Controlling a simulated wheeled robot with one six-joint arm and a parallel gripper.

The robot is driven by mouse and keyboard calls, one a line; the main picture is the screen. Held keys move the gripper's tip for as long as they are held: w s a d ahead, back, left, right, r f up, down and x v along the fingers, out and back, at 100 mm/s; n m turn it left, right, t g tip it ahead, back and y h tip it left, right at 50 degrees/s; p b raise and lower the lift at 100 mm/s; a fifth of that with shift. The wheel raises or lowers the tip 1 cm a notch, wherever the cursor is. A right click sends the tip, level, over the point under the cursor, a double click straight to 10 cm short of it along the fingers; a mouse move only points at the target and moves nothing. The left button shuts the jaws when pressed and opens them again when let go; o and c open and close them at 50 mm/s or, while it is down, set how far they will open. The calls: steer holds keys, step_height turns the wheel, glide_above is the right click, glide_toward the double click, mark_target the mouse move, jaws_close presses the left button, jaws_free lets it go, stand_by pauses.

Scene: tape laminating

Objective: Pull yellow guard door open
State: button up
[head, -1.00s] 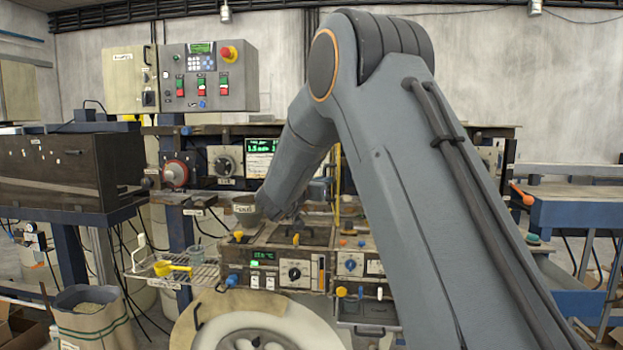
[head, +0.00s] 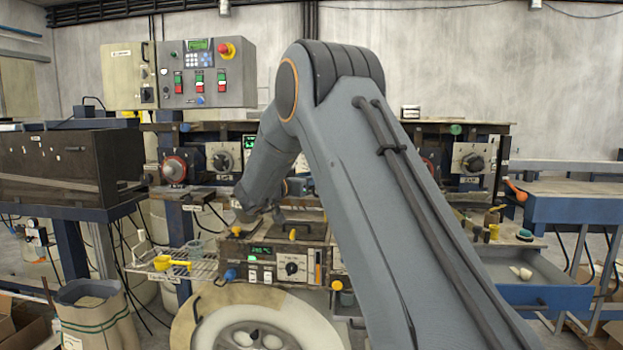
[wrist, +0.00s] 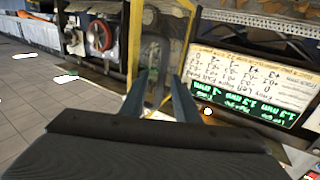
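The yellow-framed guard door (wrist: 133,42) stands in the upper middle of the wrist view, with a clear panel. A dark loop-shaped handle (wrist: 154,42) shows in front of the panel. My gripper (wrist: 158,88) is open, with its two fingers apart on either side of the handle's lower part in the picture. I cannot tell whether either finger touches it. In the head view my gripper (head: 258,212) is small and dark above the machine front, and my arm hides the door there.
A lit display board (wrist: 265,85) appears upside down right of the door in the wrist view. In the head view, a control box (head: 207,75) hangs at upper left, a wire rack with a yellow scoop (head: 172,264) sits left, and a blue tray (head: 540,290) right.

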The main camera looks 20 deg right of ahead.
steer(key=shift+a, duration=0.15)
steer(key=b+v, duration=0.2)
steer(key=v, duration=0.5)
steer(key=shift+s+a+b, duration=0.25)
steer(key=shift+a+b, duration=0.05)
